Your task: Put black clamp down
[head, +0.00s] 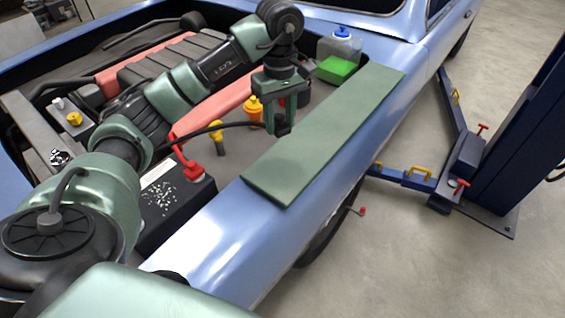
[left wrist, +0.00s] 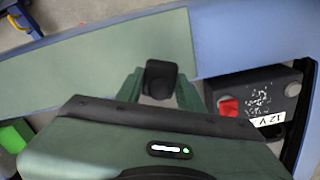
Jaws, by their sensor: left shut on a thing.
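My left gripper (head: 280,128) is shut on the black clamp (head: 284,129), pointing down beside the inner edge of the green mat (head: 335,130) on the blue fender. A black cable (head: 235,124) runs left from the clamp. In the left wrist view the black clamp (left wrist: 161,79) shows between the green fingers, with the mat (left wrist: 90,68) behind it. The height of the clamp above the surface is hard to tell. A red clamp (head: 191,168) sits on the black battery (head: 175,205); it also shows in the left wrist view (left wrist: 228,106). My right gripper is out of view.
A yellow-handled part (head: 217,132), an orange bottle with a yellow cap (head: 253,110) and a reservoir with green fluid (head: 338,62) stand in the engine bay. The mat's top is bare. A blue lift post (head: 515,150) stands right of the car.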

